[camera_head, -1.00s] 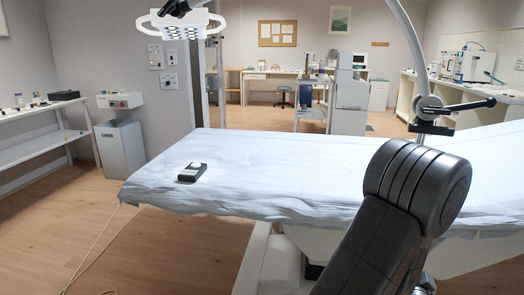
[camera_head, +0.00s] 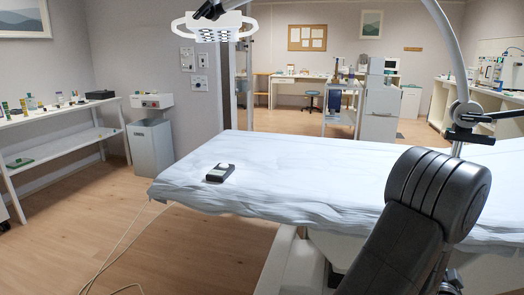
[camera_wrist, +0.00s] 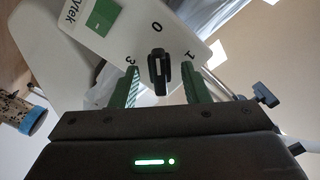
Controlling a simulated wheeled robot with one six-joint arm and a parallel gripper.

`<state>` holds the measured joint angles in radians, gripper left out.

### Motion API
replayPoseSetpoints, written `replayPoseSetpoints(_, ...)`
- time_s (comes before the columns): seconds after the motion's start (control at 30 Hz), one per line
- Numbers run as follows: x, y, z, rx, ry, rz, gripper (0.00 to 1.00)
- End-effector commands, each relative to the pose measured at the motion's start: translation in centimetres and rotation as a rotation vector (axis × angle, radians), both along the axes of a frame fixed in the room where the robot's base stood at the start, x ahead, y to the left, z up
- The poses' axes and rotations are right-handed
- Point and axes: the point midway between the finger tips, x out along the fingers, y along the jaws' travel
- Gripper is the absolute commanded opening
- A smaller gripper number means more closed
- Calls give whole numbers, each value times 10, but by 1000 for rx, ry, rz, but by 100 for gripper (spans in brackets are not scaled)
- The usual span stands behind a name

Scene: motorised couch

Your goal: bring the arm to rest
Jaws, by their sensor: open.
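My gripper (camera_wrist: 161,77) shows in the wrist view with its two green fingers apart. A small dark knob (camera_wrist: 158,67) shows between the fingers, with a gap on each side. It is on a white panel (camera_wrist: 182,42) marked 0, 1 and 3, with a green label. I cannot tell how far the fingertips are from the panel. In the head view, the couch (camera_head: 300,165) has a pale blue-white sheet, and a dark handset (camera_head: 220,173) lies on its left part. I cannot make out my gripper in the head view.
A lamp (camera_head: 212,27) hangs above the couch. Shelves (camera_head: 60,125) and a grey bin (camera_head: 150,148) stand at the left. A cable (camera_head: 125,240) lies on the floor left of the couch. The floor at the front left (camera_head: 60,235) is otherwise clear.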

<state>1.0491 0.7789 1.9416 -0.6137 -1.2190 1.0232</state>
Motion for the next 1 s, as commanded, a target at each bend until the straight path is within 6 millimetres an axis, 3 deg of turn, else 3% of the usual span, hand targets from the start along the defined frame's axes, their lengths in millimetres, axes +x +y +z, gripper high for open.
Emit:
replayPoseSetpoints(0.5, -84, 42, 1, 2, 1, -4, 42)
replayPoseSetpoints(0.77, -117, 60, 1, 2, -1, -4, 42)
replayPoseSetpoints(1.0, -87, 46, 0, -4, -1, 5, 42)
